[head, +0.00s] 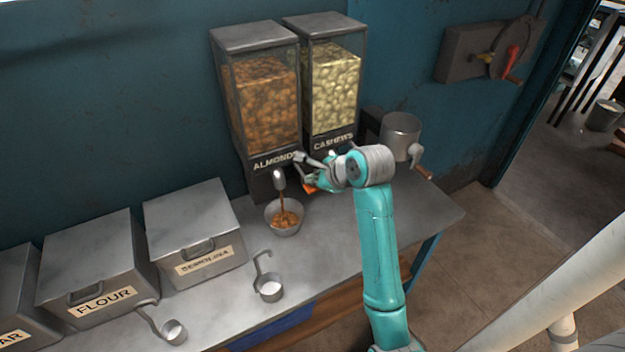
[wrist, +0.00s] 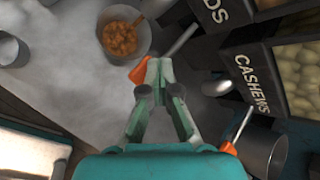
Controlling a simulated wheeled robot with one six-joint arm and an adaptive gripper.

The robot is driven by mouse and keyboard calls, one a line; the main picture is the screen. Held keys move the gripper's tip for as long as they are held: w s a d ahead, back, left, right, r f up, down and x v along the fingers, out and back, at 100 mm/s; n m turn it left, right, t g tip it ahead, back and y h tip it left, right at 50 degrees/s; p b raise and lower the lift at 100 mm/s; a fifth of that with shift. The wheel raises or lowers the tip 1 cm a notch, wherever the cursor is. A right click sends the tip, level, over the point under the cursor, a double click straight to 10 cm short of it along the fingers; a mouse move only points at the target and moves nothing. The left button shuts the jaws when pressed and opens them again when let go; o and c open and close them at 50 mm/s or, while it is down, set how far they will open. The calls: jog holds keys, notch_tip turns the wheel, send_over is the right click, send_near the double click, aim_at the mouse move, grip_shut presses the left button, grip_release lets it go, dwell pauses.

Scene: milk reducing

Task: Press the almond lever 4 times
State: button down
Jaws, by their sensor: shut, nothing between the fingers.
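The almond dispenser (head: 265,95) stands against the wall, labelled ALMONDS. Its lever shows in the wrist view as a metal rod (wrist: 182,40) with an orange handle (wrist: 138,72). My gripper (head: 310,183) is shut and empty. In the wrist view its fingertips (wrist: 158,68) are at the lever, beside the orange handle; they look to be touching, but I cannot be sure. A brown stream of almonds (head: 281,203) runs from the metal spout (head: 279,179) into a bowl (head: 283,231) that holds almonds.
The cashew dispenser (head: 331,85) is on the right; its orange-ended lever (wrist: 229,148) is close to my gripper. A metal grinder (head: 401,132) stands to the right. Semolina (head: 195,225) and flour (head: 95,260) bins and a measuring cup (head: 269,292) are on the left of the counter.

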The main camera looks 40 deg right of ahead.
dwell(0.4)
jog(key=shift+r, duration=1.65)
jog(key=shift+r, duration=2.5)
jog(key=shift+w, duration=0.1)
